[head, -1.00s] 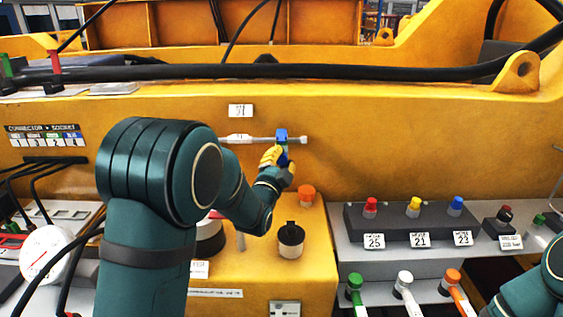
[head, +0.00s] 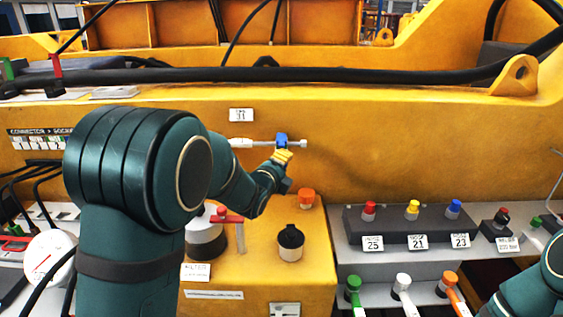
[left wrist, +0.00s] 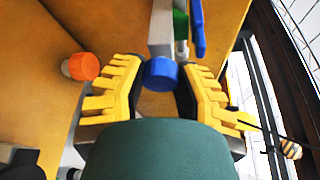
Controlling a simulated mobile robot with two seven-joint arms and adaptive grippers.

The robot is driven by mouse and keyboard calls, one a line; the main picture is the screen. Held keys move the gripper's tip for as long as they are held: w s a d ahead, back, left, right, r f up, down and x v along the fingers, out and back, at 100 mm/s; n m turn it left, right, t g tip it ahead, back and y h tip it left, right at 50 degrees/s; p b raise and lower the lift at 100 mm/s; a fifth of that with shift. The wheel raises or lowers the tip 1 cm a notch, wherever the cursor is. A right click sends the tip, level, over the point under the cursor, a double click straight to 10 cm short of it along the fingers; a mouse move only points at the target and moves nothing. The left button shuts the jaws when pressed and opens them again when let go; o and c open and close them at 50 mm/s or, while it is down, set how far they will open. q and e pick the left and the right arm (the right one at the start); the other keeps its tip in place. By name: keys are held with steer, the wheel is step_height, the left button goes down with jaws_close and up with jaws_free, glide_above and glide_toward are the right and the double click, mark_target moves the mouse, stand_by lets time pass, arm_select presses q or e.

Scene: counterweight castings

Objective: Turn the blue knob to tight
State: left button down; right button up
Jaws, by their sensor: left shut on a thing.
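The round blue knob (left wrist: 161,73) shows in the left wrist view between the yellow fingers of my left gripper (left wrist: 160,82). The gripper is shut on it. In the head view my left gripper (head: 283,157) is just below a blue piece (head: 281,139) on a thin silver rod (head: 298,143) along the yellow wall. A green piece (left wrist: 181,22) and a flat blue bar (left wrist: 199,30) sit beyond the knob in the wrist view. I cannot read whether the knob is tight. My right gripper is out of view.
An orange cap (head: 306,198) and a black-topped canister (head: 290,241) stand below the gripper on the yellow block. A dark box with red, yellow and blue knobs (head: 410,228) stands to the right. A thick black hose (head: 380,73) runs above.

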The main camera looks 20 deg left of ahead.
arm_select(q)
steer(key=shift+r+m+g+y+p, duration=0.15)
steer(key=shift+m+g+y+p, duration=0.2)
steer(key=shift+m, duration=0.55)
steer(key=c, duration=0.6)
jaws_free()
steer(key=shift+w, duration=0.1)
steer(key=s, duration=0.4)
steer(key=s+r, duration=0.1)
steer(key=s, duration=0.3)
steer(key=s+r, duration=0.1)
steer(key=s, duration=0.3)
steer(key=shift+a, duration=0.35)
